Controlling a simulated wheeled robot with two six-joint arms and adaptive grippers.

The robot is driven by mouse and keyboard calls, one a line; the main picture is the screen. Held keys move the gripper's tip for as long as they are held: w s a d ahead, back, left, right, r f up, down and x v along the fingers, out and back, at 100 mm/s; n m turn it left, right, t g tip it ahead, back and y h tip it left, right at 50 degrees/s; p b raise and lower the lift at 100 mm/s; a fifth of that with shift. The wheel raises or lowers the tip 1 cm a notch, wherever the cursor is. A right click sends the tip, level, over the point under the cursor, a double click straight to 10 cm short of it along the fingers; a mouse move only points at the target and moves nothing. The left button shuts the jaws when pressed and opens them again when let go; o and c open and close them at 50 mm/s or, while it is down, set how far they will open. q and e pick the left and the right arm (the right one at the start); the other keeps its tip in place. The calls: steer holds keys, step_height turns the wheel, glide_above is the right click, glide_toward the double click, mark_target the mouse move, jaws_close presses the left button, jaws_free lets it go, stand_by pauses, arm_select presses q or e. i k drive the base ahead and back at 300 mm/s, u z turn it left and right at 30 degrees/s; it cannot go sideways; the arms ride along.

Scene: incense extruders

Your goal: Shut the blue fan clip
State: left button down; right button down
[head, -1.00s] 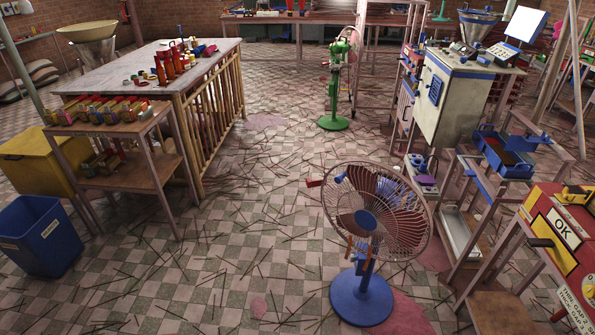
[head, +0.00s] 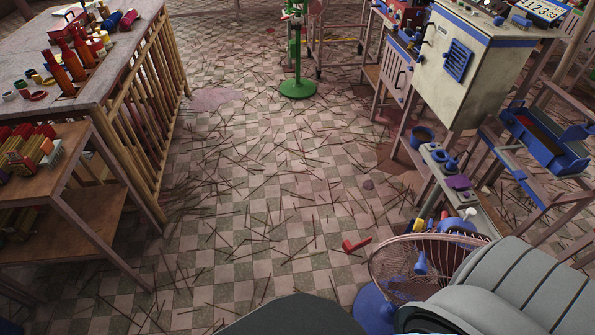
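The blue floor fan stands at the lower right of the head view. Its reddish wire guard (head: 385,258) is seen from above, and part of its round blue base (head: 372,308) shows on the floor. A small blue part (head: 421,263) shows at the guard; I cannot tell whether it is the clip or the hub, or whether it is open or shut. Grey parts of my own arm cover much of the fan. Neither gripper is in view.
A slatted wooden table (head: 125,75) and a shelf (head: 60,190) stand at the left. A pale cabinet (head: 470,75) and a stand with a blue tray (head: 545,150) are at the right. A red piece (head: 356,245) lies on the stick-strewn floor.

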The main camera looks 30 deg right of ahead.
mark_target(348, 247)
steer(key=i, duration=1.5)
steer(key=z, duration=0.55)
steer(key=i, duration=2.05)
steer(key=z, duration=3.8)
